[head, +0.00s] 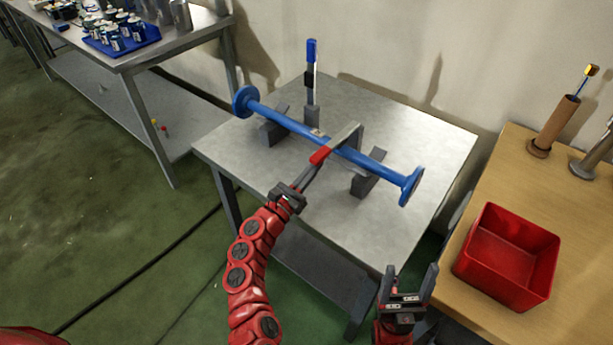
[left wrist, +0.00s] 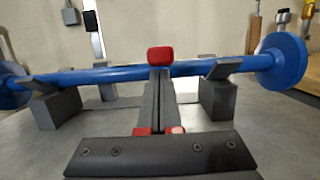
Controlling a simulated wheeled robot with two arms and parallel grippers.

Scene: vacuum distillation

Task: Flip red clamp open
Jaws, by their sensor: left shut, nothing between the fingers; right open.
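The red clamp's red grip (head: 320,155) is at the near end of a grey bar that crosses over the blue pipe (head: 285,122). It also shows as a red block at the fingertips in the left wrist view (left wrist: 160,56). My left gripper (head: 313,168) is shut, with its fingertips right at the red grip and nothing between them. I cannot tell whether they touch it. My right gripper (head: 411,270) is open and empty, in front of the metal table's (head: 400,130) near right side.
The pipe rests on grey supports (head: 365,183). A blue-tipped upright lever (head: 312,55) stands behind it. A red bin (head: 508,258) sits on the wooden table (head: 500,170) at right. A metal bench (head: 150,60) with a blue tray (head: 148,38) is at left.

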